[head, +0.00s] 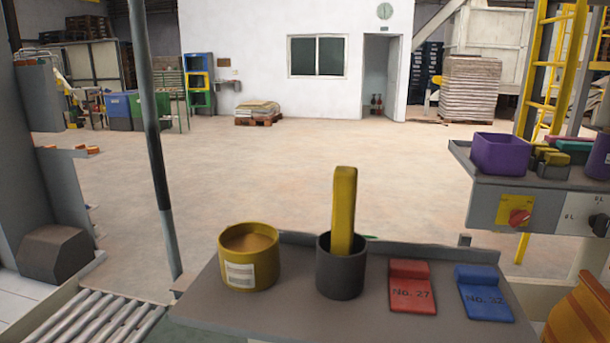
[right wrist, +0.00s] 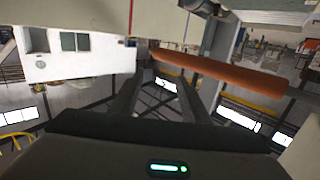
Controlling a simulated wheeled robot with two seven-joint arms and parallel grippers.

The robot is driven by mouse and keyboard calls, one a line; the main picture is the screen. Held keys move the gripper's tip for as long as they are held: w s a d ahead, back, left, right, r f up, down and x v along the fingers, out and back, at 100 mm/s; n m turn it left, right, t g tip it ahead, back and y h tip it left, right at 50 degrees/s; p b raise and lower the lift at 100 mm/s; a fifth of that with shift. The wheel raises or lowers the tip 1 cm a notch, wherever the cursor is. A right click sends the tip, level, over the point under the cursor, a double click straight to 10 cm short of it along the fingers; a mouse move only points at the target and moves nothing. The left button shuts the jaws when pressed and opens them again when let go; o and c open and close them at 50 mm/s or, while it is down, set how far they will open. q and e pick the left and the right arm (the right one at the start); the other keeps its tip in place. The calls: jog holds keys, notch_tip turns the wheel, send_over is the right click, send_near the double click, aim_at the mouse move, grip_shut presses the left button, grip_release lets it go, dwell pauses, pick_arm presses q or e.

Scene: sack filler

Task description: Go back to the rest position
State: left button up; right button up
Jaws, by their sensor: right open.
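My right gripper (right wrist: 165,85) shows in the right wrist view, its two dark fingers apart with nothing seen between them. Neither gripper shows in the head view. On the grey bench (head: 210,315) in the head view stand a yellow tub (head: 249,278) with tan contents and a white label, and a dark grey cup (head: 340,279) holding an upright yellow bar (head: 344,210). A red block marked No. 27 (head: 411,293) and a blue block (head: 484,299) with a number lie to their right.
A roller conveyor (head: 95,320) runs at lower left, near a thin grey post (head: 155,150). A control shelf (head: 490,195) at right carries a purple bin (head: 499,153) and a red knob. An orange-brown bar (right wrist: 225,72) crosses beyond the right fingers. Open floor lies beyond the bench.

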jog(key=s+a+f+m+g+h, duration=0.25)
jog(key=s+a+f+h, duration=0.25)
jog(key=s+a+f, duration=0.65)
jog(key=s+d+f+m+g+h, duration=0.1)
jog(key=s+d+f+g+h, duration=0.2)
jog(key=s, duration=1)
jog(key=s+f+m+g+h, duration=0.1)
jog(key=s+f+g, duration=0.35)
jog(key=s, duration=0.85)
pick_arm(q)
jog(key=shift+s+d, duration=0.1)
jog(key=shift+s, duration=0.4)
pick_arm(e)
jog(key=w+a+f, duration=0.1)
jog(key=f, duration=1.5)
jog(key=w+a+f+t+y, duration=0.1)
jog(key=a+f, duration=0.1)
jog(key=f, duration=1.5)
jog(key=shift+a, duration=0.3)
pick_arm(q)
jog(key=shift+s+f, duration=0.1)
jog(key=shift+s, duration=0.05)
pick_arm(e)
jog(key=shift+f, duration=0.1)
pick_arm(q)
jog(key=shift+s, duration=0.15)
pick_arm(e)
jog(key=shift+d, duration=0.1)
